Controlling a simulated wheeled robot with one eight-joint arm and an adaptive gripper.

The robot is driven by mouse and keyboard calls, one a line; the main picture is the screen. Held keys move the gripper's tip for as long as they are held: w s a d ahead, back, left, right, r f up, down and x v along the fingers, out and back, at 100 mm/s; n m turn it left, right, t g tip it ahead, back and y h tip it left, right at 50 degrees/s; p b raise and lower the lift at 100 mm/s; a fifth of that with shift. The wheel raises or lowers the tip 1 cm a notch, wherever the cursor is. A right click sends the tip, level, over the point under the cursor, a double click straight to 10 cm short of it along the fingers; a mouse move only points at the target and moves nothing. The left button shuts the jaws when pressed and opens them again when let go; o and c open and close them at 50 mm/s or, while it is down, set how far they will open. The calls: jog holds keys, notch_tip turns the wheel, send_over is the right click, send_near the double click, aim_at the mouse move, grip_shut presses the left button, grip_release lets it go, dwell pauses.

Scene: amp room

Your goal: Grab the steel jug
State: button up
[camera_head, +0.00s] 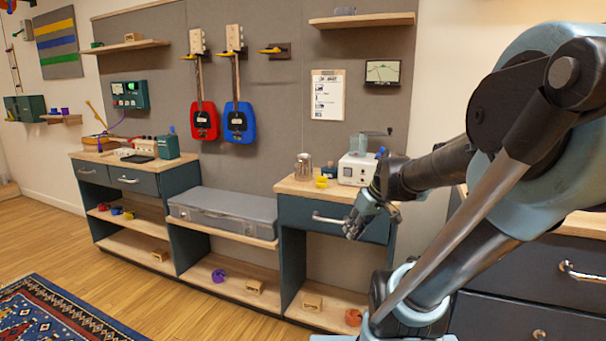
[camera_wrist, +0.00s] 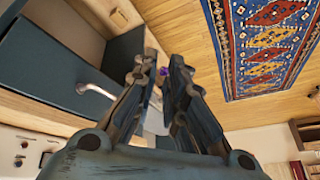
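The steel jug (camera_head: 303,167) is a small shiny metal vessel standing upright on the wooden top of the right-hand cabinet (camera_head: 290,186), near its left side. My gripper (camera_head: 352,232) is in front of that cabinet's drawer, lower than the jug and to its right, apart from it. In the wrist view my gripper (camera_wrist: 163,66) has a gap between its two fingers, with nothing held. The jug does not show in the wrist view.
Yellow pieces (camera_head: 321,182) lie right of the jug, and a white appliance (camera_head: 357,169) stands further right. The drawer handle (camera_head: 328,218) sticks out near my gripper; it also shows in the wrist view (camera_wrist: 97,91). A grey case (camera_head: 222,213) lies left. Open floor lies ahead.

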jog(key=w+a+r+n+t+y, duration=0.1)
jog(key=w+a+r+n+y, duration=0.15)
jog(key=w, duration=0.55)
jog(key=w+a+r+n+t+y, duration=0.2)
jog(key=w+r+n, duration=0.2)
jog(key=w, duration=0.5)
jog(key=n+t+y, duration=0.2)
jog(key=n+t, duration=0.1)
jog(key=n, duration=0.1)
send_near(302, 169)
jog(key=a+f, duration=0.1)
jog(key=s+a, duration=0.1)
jog(key=shift+a+f, duration=0.3)
jog(key=shift+f, duration=0.05)
jog(key=shift+x, duration=3.05)
jog(key=shift+s+a, duration=0.15)
jog(key=shift+s, duration=0.05)
grip_shut()
jog(key=shift+r, duration=0.25)
